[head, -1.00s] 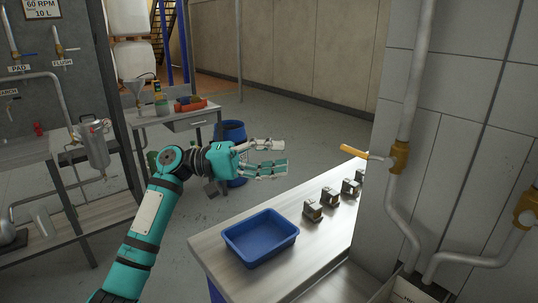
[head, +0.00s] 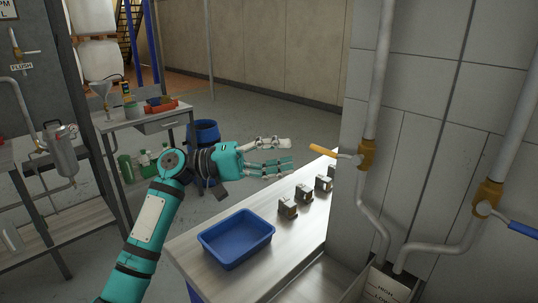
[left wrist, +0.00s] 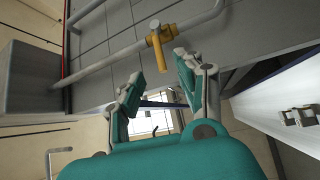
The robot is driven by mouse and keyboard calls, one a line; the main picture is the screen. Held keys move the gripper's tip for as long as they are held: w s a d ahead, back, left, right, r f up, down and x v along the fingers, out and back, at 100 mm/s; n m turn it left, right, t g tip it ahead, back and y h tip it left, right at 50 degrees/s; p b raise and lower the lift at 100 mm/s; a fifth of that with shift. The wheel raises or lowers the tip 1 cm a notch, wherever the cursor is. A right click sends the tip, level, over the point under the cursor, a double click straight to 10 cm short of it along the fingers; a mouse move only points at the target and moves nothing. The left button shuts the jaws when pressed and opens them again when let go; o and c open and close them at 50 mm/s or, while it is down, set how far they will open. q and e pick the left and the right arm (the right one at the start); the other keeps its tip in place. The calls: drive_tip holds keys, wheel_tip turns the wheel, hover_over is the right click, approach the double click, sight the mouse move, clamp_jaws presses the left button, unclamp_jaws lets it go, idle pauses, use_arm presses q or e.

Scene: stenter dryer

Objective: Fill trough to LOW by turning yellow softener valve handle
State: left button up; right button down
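The yellow valve handle (head: 325,149) sticks out to the left from a brass valve body (head: 366,155) on a grey pipe by the tiled wall. My left gripper (head: 289,153) is open and empty, its fingers pointing at the handle's free end with a small gap in the picture. In the left wrist view the handle (left wrist: 161,52) hangs below its pipe, just beyond the open fingertips (left wrist: 168,62). The trough with a HIGH/LOW label plate (head: 386,287) is cut off at the bottom edge; its water level cannot be told. My right gripper is not in view.
A second valve (head: 488,198) with a blue handle (head: 523,229) is at the right. The bench (head: 250,279) below my gripper holds a blue tray (head: 236,238) and several small metal blocks (head: 288,207). A side table (head: 150,119) stands behind on the left.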

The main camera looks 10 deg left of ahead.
sight(317, 149)
use_arm(q)
drive_tip(key=shift+p+x, duration=0.6)
drive_tip(key=shift+x, duration=3.6)
drive_tip(key=shift+c, duration=0.4)
clamp_jaws()
drive_tip(key=shift+r, duration=0.2)
